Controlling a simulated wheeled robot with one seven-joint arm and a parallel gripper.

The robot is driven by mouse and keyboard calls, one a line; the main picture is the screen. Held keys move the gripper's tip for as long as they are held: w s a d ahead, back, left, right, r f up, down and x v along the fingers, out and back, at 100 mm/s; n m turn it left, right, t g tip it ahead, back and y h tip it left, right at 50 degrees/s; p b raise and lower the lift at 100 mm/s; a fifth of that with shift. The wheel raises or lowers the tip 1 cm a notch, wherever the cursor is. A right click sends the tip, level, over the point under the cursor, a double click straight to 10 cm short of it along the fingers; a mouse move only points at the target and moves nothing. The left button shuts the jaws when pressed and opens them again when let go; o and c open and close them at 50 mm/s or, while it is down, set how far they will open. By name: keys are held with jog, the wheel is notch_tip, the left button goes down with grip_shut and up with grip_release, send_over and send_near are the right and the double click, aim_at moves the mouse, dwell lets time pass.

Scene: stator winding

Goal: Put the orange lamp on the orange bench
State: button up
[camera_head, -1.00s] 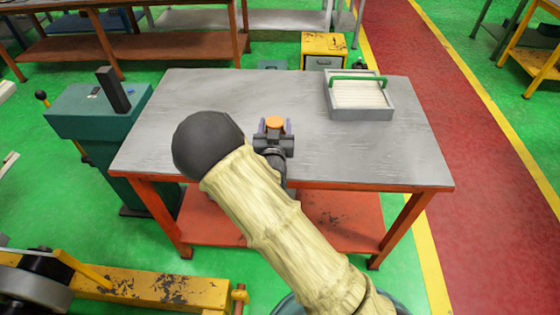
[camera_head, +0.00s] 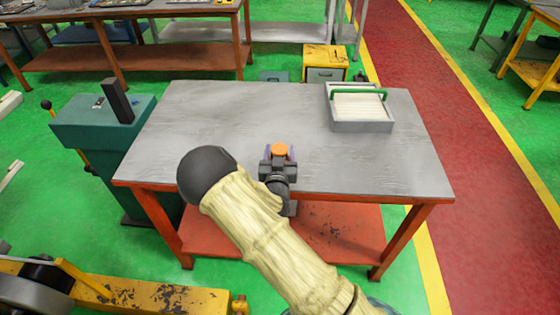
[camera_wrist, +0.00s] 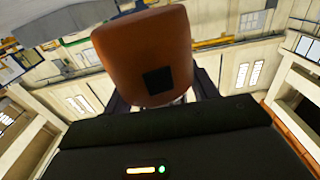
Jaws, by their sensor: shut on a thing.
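The orange lamp (camera_head: 279,150) is between the fingers of my gripper (camera_head: 279,157), which is shut on it. In the wrist view the lamp (camera_wrist: 148,55) fills the upper middle, with a dark square on its face; the dark fingers show at its sides. The orange-framed bench (camera_head: 230,115) has a grey top and a red-orange lower shelf. In the head view the lamp appears over the front middle part of the bench top. I cannot tell whether it touches the top. My arm hides part of the bench's front edge.
A grey tray (camera_head: 363,127) with white contents and a green handle stands at the bench's back right. The bench top's left and middle are clear. A teal cabinet (camera_head: 80,135) stands to the left. A yellow machine (camera_head: 140,292) is at the lower left.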

jog(key=shift+w+f, duration=0.1)
jog(key=f, duration=0.3)
jog(key=shift+a+p, duration=0.25)
jog(key=shift+p, duration=0.1)
jog(key=shift+d+f, duration=0.15)
jog(key=shift+f, duration=0.2)
jog(key=shift+d+f, duration=0.15)
jog(key=shift+d, duration=0.2)
jog(key=shift+a+f, duration=0.15)
jog(key=o, duration=1.1)
jog(key=shift+a, duration=0.1)
